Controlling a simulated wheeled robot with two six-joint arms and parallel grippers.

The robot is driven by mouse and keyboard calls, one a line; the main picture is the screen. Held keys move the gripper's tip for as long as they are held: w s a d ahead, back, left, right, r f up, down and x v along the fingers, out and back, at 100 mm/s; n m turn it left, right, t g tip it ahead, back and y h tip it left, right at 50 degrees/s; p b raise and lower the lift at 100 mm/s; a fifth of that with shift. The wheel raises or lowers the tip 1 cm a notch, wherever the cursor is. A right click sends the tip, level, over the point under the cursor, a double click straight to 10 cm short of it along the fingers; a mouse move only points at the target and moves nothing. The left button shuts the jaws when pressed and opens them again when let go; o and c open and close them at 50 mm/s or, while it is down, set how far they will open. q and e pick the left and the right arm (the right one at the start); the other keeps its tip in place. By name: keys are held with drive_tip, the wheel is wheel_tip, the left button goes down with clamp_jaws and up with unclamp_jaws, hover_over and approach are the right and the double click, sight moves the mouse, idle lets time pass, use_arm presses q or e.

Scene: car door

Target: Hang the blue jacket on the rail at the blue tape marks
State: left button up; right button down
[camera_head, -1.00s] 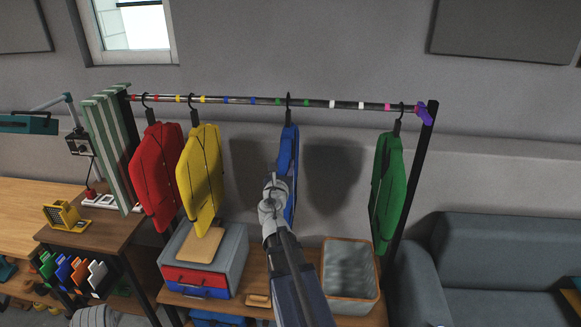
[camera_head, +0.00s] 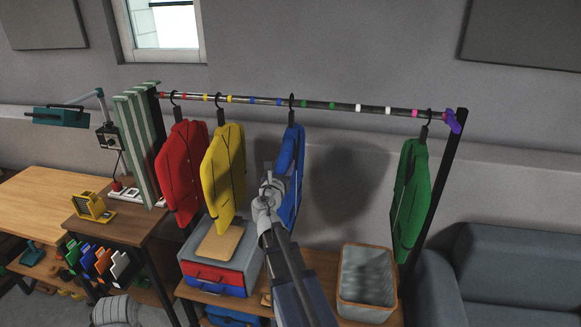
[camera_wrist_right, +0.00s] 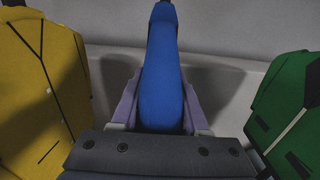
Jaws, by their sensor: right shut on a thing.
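The blue jacket (camera_head: 291,165) is on a dark hanger. Its hook is at the rail (camera_head: 340,107), between the right-hand blue tape mark (camera_head: 278,101) and a green mark (camera_head: 305,104). I cannot tell if the hook rests on the rail or is in front of it. The other blue mark (camera_head: 252,100) is further left. My right gripper (camera_head: 276,184) is shut on the jacket, whose blue body (camera_wrist_right: 163,85) stands between the fingers in the wrist view. My forearm hides part of the jacket's lower side. My left gripper is out of view.
Red (camera_head: 182,170) and yellow (camera_head: 224,175) jackets hang to the left, a green one (camera_head: 409,195) at the far right. Below stand a grey box (camera_head: 250,262) and an open bin (camera_head: 367,285). The rail right of the blue jacket is free up to the green jacket.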

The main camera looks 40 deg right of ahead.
drive_tip(key=w+a+b, duration=0.1)
drive_tip(key=w+a, duration=0.4)
drive_tip(key=w, duration=0.1)
drive_tip(key=shift+w+a+f, duration=0.2)
drive_tip(key=shift+a+f, duration=0.05)
drive_tip(key=shift+f, duration=0.2)
idle(0.4)
drive_tip(key=shift+c, duration=1.6)
unclamp_jaws()
drive_tip(key=shift+s, duration=0.1)
drive_tip(key=v, duration=0.7)
drive_tip(key=shift+s+a, duration=0.2)
drive_tip(key=shift+a, duration=0.05)
